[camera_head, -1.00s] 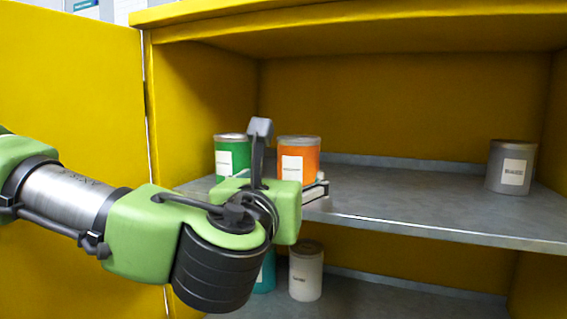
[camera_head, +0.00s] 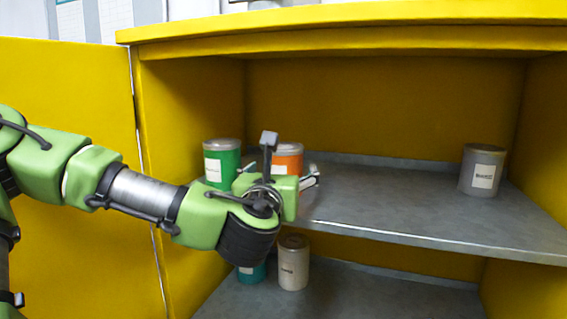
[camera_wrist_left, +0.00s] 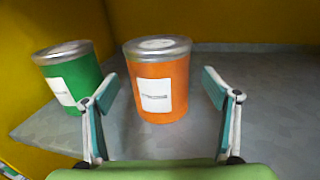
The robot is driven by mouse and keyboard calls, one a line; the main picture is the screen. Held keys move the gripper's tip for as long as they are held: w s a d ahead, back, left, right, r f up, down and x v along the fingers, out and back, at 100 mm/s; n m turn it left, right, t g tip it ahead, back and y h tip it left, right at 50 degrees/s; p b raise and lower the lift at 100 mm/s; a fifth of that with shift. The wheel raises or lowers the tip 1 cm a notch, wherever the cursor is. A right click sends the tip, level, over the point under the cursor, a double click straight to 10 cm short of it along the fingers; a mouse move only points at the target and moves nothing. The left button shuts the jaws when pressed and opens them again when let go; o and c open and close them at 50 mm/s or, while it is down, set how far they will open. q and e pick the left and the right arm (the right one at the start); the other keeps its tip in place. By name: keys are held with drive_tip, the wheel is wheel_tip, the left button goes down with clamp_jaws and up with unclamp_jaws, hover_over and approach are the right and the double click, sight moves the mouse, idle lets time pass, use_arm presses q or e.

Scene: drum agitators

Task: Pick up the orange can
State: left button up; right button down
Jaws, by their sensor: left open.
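The orange can (camera_head: 288,158) stands upright on the upper shelf of the yellow cabinet, its lower part hidden behind my left gripper (camera_head: 280,176). In the left wrist view the orange can (camera_wrist_left: 158,82) has a silver lid and a white label. My left gripper (camera_wrist_left: 163,118) is open there, its two fingers spread, with the can ahead between them and a little beyond the tips. Nothing is held. My right gripper is not in view.
A green can (camera_head: 222,162) stands close to the left of the orange can; it also shows in the left wrist view (camera_wrist_left: 72,82). A grey can (camera_head: 482,170) stands at the shelf's right. A white can (camera_head: 293,263) and a teal can (camera_head: 251,272) stand below. The shelf's middle is clear.

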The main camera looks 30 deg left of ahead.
use_arm(q)
drive_tip(key=p+x, duration=0.1)
drive_tip(key=x, duration=0.2)
drive_tip(key=shift+w+a, duration=0.2)
drive_tip(key=shift+w, duration=0.1)
drive_tip(key=shift+s+d, duration=0.1)
drive_tip(key=shift+c, duration=0.7)
drive_tip(key=c, duration=1.3)
drive_tip(key=shift+r, duration=0.1)
drive_tip(key=shift+c, duration=1.2)
drive_tip(key=shift+r, duration=0.1)
